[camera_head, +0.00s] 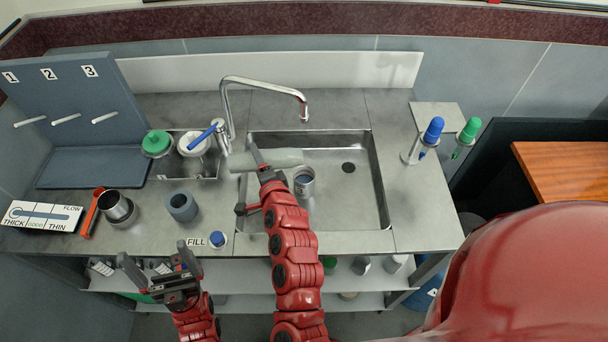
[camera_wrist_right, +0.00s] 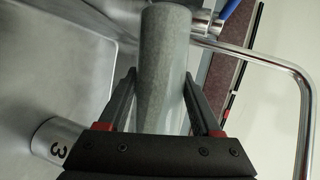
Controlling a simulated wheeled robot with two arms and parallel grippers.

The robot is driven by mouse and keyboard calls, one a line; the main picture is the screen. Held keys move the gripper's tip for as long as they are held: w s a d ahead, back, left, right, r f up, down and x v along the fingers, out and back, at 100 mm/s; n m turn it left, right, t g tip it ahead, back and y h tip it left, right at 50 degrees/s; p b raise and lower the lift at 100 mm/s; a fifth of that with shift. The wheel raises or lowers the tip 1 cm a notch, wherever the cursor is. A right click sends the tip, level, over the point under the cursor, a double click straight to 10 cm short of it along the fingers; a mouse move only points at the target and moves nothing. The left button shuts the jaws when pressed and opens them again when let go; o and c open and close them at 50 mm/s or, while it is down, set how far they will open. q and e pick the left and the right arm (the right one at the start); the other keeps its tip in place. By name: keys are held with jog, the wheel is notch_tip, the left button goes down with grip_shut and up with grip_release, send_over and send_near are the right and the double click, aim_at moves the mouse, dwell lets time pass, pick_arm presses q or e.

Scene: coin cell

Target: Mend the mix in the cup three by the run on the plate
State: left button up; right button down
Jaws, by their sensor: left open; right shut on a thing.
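My right gripper (camera_head: 259,168) is shut on a long grey cylinder (camera_head: 284,158), held lying sideways over the sink's left part. In the right wrist view the cylinder (camera_wrist_right: 165,45) sits between the two dark fingers. Cup three (camera_head: 305,184), metal and marked 3, is in the sink just right of my right gripper; it also shows in the right wrist view (camera_wrist_right: 52,142). Its contents look bluish in the head view. The flow plate (camera_head: 42,216), marked THICK, GOOD and THIN, lies at the counter's left end. My left gripper (camera_head: 158,262) is open and empty before the counter's front edge.
The faucet (camera_head: 262,84) arches over the sink (camera_head: 350,205).

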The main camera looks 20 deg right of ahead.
jog(key=shift+f+m+y+b, duration=0.3)
jog(key=shift+f+m+b, duration=0.25)
jog(key=shift+b, duration=1.15)
dwell(0.3)
jog(key=shift+s+d+r+m+t+b, duration=0.2)
jog(key=shift+m+t+b, duration=0.4)
jog(key=shift+b, duration=0.9)
dwell(1.0)
jog(key=shift+d+r+m+t+y+b, duration=0.15)
jog(key=shift+d+r+m+y+b, duration=0.1)
jog(key=shift+r+m+b, duration=0.25)
jog(key=shift+d+r+m+t+y+b, duration=0.15)
jog(key=shift+d+r+m+b, duration=0.1)
jog(key=shift+r+m+b, duration=0.2)
dwell(2.5)
